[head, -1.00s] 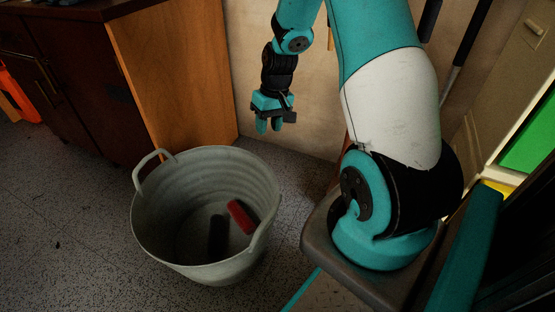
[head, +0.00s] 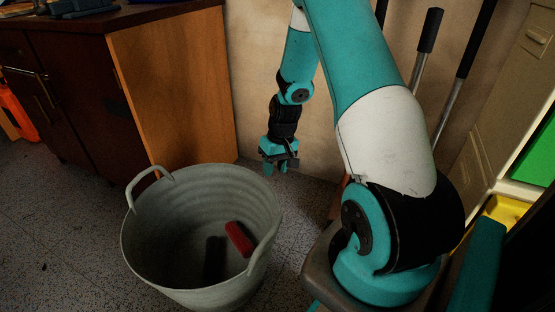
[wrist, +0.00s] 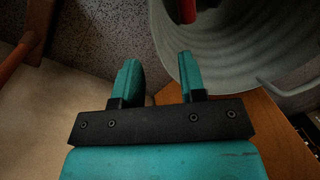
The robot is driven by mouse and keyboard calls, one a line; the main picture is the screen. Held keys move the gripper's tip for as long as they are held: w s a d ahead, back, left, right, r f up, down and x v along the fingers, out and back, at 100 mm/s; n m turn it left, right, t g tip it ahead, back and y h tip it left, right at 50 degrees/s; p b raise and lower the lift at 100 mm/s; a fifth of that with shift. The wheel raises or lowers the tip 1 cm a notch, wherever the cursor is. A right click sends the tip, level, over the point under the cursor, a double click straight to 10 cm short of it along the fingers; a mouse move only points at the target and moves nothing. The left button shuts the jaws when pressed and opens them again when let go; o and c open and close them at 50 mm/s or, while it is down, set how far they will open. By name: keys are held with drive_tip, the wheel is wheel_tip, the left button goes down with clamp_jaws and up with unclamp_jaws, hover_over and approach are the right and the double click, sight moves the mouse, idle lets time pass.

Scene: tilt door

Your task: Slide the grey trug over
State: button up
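The grey trug (head: 145,245) stands upright on the speckled floor, in the lower left of the head view. It has a raised handle at its back left and another at its right side. A red object (head: 239,239) and a dark object lie inside it. My gripper (head: 281,172) points down beyond the trug's back right rim, near the wall, apart from the trug in the head view. In the wrist view the gripper (wrist: 161,75) is open with nothing between its fingers. The trug's ribbed inside (wrist: 235,50) shows beside the right finger.
A wooden cabinet (head: 172,85) stands behind the trug to the left, with items on top. The plain wall (head: 260,60) is behind my gripper. Long-handled tools (head: 428,60) lean at the right by a shelf unit. Speckled floor (head: 60,220) is clear left of the trug.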

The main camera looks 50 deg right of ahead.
sight(270, 197)
drive_tip(key=f+b, duration=0.1)
drive_tip(key=f, duration=0.3)
drive_tip(key=a+f+b, duration=0.1)
drive_tip(key=f+b, duration=0.1)
drive_tip(key=f, duration=0.1)
drive_tip(key=a+f+b, duration=0.1)
drive_tip(key=f+b, duration=0.1)
drive_tip(key=f, duration=0.2)
drive_tip(key=shift+w+f, duration=0.3)
drive_tip(key=shift+f, duration=0.05)
drive_tip(key=shift+c, duration=0.5)
clamp_jaws()
idle(0.4)
